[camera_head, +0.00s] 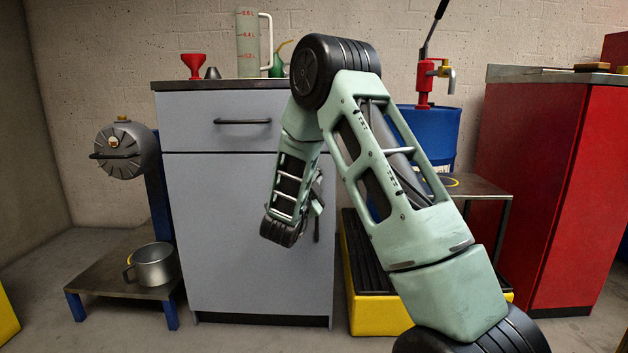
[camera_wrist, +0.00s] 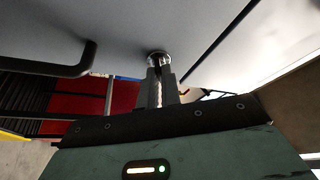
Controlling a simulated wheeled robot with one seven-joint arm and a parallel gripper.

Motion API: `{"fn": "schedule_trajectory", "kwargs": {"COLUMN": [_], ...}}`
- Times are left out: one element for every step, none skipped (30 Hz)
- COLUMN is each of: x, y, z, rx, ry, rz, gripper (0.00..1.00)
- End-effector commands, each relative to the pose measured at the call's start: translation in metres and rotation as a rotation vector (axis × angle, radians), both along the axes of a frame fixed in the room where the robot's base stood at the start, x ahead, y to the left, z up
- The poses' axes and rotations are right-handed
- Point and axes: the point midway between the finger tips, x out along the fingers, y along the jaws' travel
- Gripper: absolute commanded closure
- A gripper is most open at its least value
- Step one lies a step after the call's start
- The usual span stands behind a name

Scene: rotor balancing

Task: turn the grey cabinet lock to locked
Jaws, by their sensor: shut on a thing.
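The grey cabinet (camera_head: 235,230) stands in the middle of the head view, with its door closed. Its lock (camera_wrist: 158,57) shows in the wrist view as a round, shiny metal piece on the grey door (camera_wrist: 125,30). My gripper (camera_wrist: 161,76) reaches the lock and is shut on it; the fingers cover part of it. I cannot read the lock's turn position. In the head view my arm hides the lock and most of my gripper.
A black door handle (camera_wrist: 60,68) sticks out beside my gripper. Above is a drawer with a black handle (camera_head: 242,121). A red funnel (camera_head: 193,65) and a measuring jug (camera_head: 248,45) stand on top. A yellow-based platform (camera_head: 375,315) is right; a metal pot (camera_head: 153,265) is left.

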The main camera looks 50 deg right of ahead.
Motion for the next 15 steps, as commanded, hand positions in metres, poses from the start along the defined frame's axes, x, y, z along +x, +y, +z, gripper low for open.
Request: {"fn": "schedule_trajectory", "kwargs": {"x": [0.0005, 0.0003, 0.0001, -0.0001, -0.0001, -0.0004, -0.0006, -0.0008, -0.0011, -0.0011, -0.0014, -0.0016, -0.0017, -0.0016, -0.0022], "y": [0.0008, 0.0007, 0.0007, 0.0002, 0.0003, 0.0001, -0.0001, -0.0002, -0.0003, -0.0003, -0.0007, -0.0009, -0.0011, -0.0009, -0.0015], "z": [-0.0011, -0.0013, -0.0015, -0.0017, -0.0018, -0.0020, -0.0021, -0.0024, -0.0026, -0.0028, -0.0027, -0.0028, -0.0029, -0.0031, -0.0032], "rx": [-0.029, -0.048, -0.072, -0.090, -0.109, -0.133, -0.151, -0.171, -0.195, -0.214, -0.232, -0.256, -0.275, -0.294, -0.318], "ry": [0.037, 0.058, 0.088, 0.108, 0.131, 0.159, 0.181, 0.203, 0.232, 0.254, 0.276, 0.305, 0.326, 0.348, 0.377], "rz": [0.003, 0.003, 0.002, 0.003, 0.003, 0.002, 0.003, 0.003, 0.003, 0.003, 0.003, 0.003, 0.003, 0.004, 0.003], "gripper": [1.00, 1.00, 1.00, 1.00, 1.00, 1.00, 1.00, 1.00, 1.00, 1.00, 1.00, 1.00, 1.00, 1.00, 1.00]}}
